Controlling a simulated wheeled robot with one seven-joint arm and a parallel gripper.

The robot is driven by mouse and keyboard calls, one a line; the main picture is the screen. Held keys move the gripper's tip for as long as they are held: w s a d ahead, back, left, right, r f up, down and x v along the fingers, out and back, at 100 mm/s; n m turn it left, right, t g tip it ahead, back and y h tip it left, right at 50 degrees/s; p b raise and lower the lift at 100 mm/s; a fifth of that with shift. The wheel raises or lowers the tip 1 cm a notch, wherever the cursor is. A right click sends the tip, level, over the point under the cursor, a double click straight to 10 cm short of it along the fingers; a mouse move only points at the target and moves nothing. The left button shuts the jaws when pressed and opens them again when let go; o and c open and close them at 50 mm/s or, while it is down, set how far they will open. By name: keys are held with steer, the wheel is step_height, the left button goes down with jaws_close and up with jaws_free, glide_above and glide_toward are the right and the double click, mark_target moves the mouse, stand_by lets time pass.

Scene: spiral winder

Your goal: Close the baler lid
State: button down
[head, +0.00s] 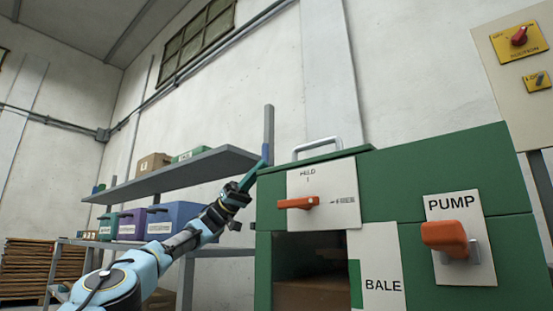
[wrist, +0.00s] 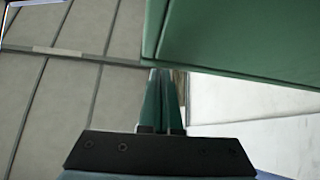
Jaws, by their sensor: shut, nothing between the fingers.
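The green baler (head: 455,170) stands at the right in the head view. Its lid (head: 355,153) shows as a thin green slab along the top left, with a grey bar handle (head: 318,143) on it. The lid looks nearly level; I cannot tell whether it rests fully down. My gripper (head: 262,167) is at the lid's left end, its fingers together and empty. In the wrist view, the fingers (wrist: 164,75) point at the lower edge of a large green panel (wrist: 240,40), close to it. I cannot tell whether they touch it.
The baler's front has an orange HOLD lever (head: 298,202), an open dark chute (head: 310,258) and an orange PUMP lever (head: 445,237). A shelf (head: 170,175) with boxes stands behind my arm on the left. A yellow switch panel (head: 520,40) is at the upper right.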

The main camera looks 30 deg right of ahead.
steer(key=w+a+f+p, duration=0.3)
steer(key=w+p, duration=0.2)
steer(key=w, duration=0.2)
steer(key=shift+w+f, duration=0.3)
steer(key=shift+f, duration=0.1)
